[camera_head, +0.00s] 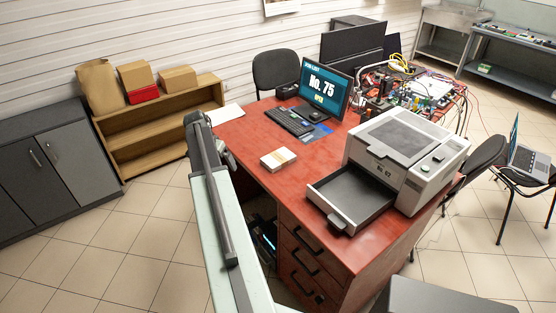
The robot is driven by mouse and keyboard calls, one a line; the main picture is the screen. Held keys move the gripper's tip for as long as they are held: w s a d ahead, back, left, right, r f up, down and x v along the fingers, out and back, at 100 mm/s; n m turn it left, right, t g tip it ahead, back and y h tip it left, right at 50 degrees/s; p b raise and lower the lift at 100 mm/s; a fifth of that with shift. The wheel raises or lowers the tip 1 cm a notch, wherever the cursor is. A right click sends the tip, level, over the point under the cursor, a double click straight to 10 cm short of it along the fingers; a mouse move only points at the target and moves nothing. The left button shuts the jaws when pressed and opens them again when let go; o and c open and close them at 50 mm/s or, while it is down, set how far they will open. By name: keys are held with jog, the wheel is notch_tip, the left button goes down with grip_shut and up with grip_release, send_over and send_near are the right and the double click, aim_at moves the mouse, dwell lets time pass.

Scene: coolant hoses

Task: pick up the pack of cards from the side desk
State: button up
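A small white block with a tan band, which looks like the pack of cards (278,159), lies flat on the red desk (245,141), near its left edge. My arm rises from the bottom of the view to the left of the desk. My gripper (228,160) shows only as a small dark shape behind the arm's upper end, left of the pack and apart from it in the picture. Its fingers are mostly hidden, so I cannot tell whether they are open.
A printer (398,158) with its tray (350,195) pulled out stands right of the pack. A keyboard (289,121), a monitor (325,88) and a blue item (318,132) are behind it. A low wooden shelf (150,150) stands at left. Tiled floor is clear at lower left.

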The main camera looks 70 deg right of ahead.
aim_at(278, 157)
jog(key=s+d+m, duration=0.2)
jog(key=s+d, duration=0.3)
jog(key=s+d+m+g, duration=0.1)
jog(key=s+d+m, duration=0.1)
jog(key=s+d, duration=0.4)
jog(key=s+d+r+m, duration=0.1)
jog(key=s+d, duration=0.4)
jog(key=shift+s+d+m+h, duration=0.15)
jog(key=shift+s+m+h, duration=0.15)
jog(key=shift+m+h, duration=0.1)
jog(key=b+x, duration=0.2)
jog(key=shift+f+b, duration=0.3)
jog(key=shift+f, duration=0.15)
jog(key=b+x, duration=0.5)
jog(key=shift+f, duration=0.1)
jog(key=c, duration=1.6)
jog(key=shift+r+p, duration=0.25)
jog(key=shift+p, duration=0.05)
